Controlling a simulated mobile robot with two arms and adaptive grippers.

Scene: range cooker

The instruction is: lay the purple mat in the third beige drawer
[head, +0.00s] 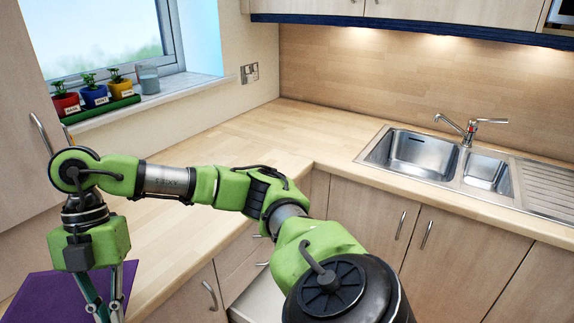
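The purple mat (35,298) shows at the lower left, at the left end of the wooden worktop, and runs out of the picture at the bottom. My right gripper (107,308) points down in front of the mat. Its fingers draw closer together towards the bottom edge, where the tips are cut off, so its grip on the mat cannot be told. Beige drawer fronts (238,254) with handles show under the worktop corner. A pale flat surface (262,300) juts out below them, like an open drawer, mostly hidden by my arm. My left gripper is not in view.
The wooden worktop (265,127) is clear in the corner. A steel sink (412,152) with a tap (470,127) is on the right. A tall cabinet (22,140) borders the left.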

